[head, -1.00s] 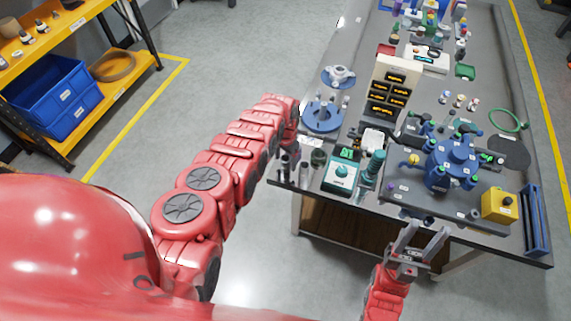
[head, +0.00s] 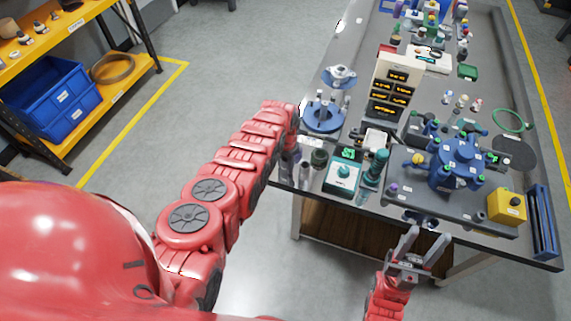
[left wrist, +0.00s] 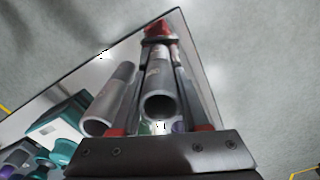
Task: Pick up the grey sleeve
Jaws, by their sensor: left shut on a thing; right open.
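In the left wrist view a grey hollow sleeve (left wrist: 158,104) sits between the fingers of my left gripper (left wrist: 160,62), which is shut on it. A second, lighter grey tube (left wrist: 108,104) stands just left of it, outside the fingers. In the head view my left gripper (head: 291,148) is at the table's near left corner, mostly hidden by its own arm. Grey tubes (head: 289,166) show just below it; I cannot tell there whether the held one touches the table. My right gripper (head: 416,258) is open and empty off the table's front edge.
A blue multi-port assembly (head: 455,165) and yellow box (head: 507,206) fill the right front. Floor left of the table is clear.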

